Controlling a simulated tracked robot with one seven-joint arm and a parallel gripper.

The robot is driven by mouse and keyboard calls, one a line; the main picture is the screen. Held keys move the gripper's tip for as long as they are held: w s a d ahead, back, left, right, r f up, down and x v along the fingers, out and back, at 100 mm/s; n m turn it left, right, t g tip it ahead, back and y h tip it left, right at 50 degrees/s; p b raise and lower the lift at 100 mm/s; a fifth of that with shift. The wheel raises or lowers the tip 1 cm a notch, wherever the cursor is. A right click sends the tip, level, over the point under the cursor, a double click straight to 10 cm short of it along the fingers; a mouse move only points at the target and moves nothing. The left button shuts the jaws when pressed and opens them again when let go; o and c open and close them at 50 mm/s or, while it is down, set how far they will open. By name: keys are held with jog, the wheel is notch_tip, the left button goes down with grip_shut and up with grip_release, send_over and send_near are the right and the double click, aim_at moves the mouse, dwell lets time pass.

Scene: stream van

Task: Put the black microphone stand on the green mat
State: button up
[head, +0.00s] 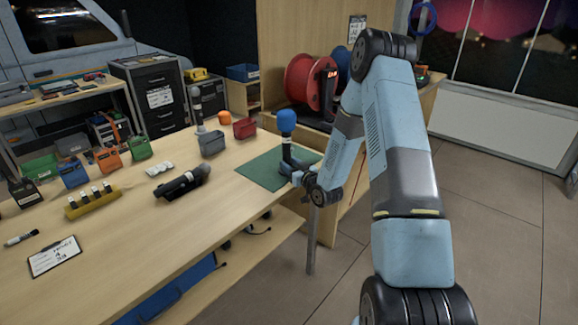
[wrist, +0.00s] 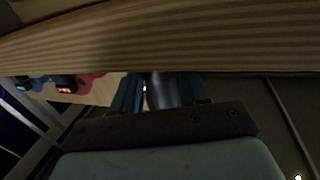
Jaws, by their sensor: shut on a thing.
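The black microphone stand (head: 287,152) is upright, with a blue foam-topped microphone (head: 287,120) on it. It is at the right part of the green mat (head: 258,172), near the table's right edge. My gripper (head: 291,168) is shut on the low part of the stand, reaching in from the right. My gripper hides the stand's foot, so I cannot tell if it touches the mat. In the wrist view, a dark grey rounded thing (wrist: 162,92) shows between my fingers; most of it is hidden.
The mat's left part is bare.

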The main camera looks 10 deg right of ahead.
jog(key=o, duration=1.1)
jog(key=v, duration=1.2)
notch_tip(320, 180, up, 10)
jog(key=w+n+g+h, duration=0.1)
jog(key=w+g+h, duration=0.1)
jog(key=g+h, duration=0.1)
jog(key=s+d+r+m+g+h, duration=0.2)
jog(key=s+r+g+h, duration=0.15)
jog(key=s+r, duration=0.65)
jog(key=s+a+r+m+g, duration=0.1)
jog(key=s+r, duration=0.3)
jog(key=s, duration=0.4)
jog(key=s+a+r+m+g, duration=0.1)
jog(key=s+r, duration=0.3)
jog(key=s, duration=0.5)
jog(key=s+a+r+m+g, duration=0.1)
jog(key=s+r, duration=0.3)
jog(key=s, duration=0.4)
jog(key=shift+s+a+r+g, duration=0.15)
jog(key=shift+a+g, duration=0.2)
jog(key=shift+g, duration=0.1)
jog(key=shift+s+a+r+g, duration=0.15)
jog(key=shift+a+g, duration=0.2)
jog(key=shift+g, duration=0.05)
